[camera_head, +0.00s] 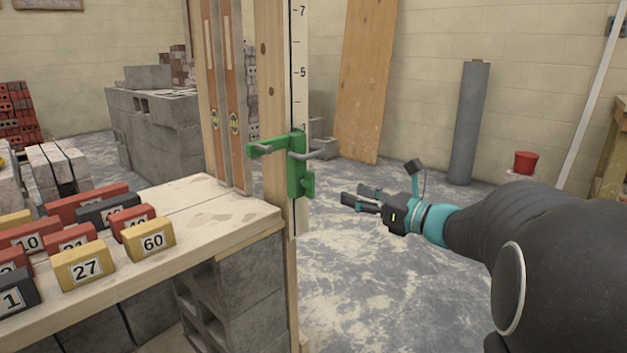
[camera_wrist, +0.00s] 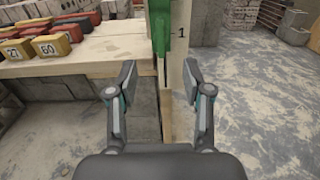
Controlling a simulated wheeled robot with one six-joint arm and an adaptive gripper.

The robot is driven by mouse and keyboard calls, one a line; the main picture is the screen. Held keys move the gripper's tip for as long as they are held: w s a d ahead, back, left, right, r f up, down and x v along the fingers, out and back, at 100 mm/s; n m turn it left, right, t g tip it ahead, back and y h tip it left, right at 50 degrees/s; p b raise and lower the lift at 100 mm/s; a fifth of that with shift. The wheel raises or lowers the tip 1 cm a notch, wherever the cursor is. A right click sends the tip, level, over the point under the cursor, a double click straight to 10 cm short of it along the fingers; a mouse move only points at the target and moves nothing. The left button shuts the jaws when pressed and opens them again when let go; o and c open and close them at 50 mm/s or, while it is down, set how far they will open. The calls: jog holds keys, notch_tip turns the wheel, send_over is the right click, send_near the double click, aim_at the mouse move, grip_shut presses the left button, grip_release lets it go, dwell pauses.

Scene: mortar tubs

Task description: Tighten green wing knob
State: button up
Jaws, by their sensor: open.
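The green wing knob (camera_head: 308,183) sits low on the right side of a green clamp bracket (camera_head: 296,165). The bracket is on an upright wooden post with a white numbered scale (camera_head: 299,60). My gripper (camera_head: 352,200) is open and empty, to the right of the knob and apart from it. In the wrist view my gripper (camera_wrist: 160,82) has its fingers spread on either side of the post's lower part. The green bracket (camera_wrist: 168,32) shows there beyond the fingertips, cut off by the top edge. I cannot pick out the knob clearly in the wrist view.
A wooden bench (camera_head: 225,215) on grey blocks stands left of the post, with numbered red, yellow and dark blocks (camera_head: 150,240) on it. A plywood sheet (camera_head: 366,80), a grey roll (camera_head: 468,120) and a red bucket (camera_head: 525,161) are behind. The floor right of the post is clear.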

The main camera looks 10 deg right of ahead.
aim_at(314, 180)
jog(key=x, duration=1.4)
jog(key=shift+f+p, duration=0.1)
jog(key=shift+p, duration=0.25)
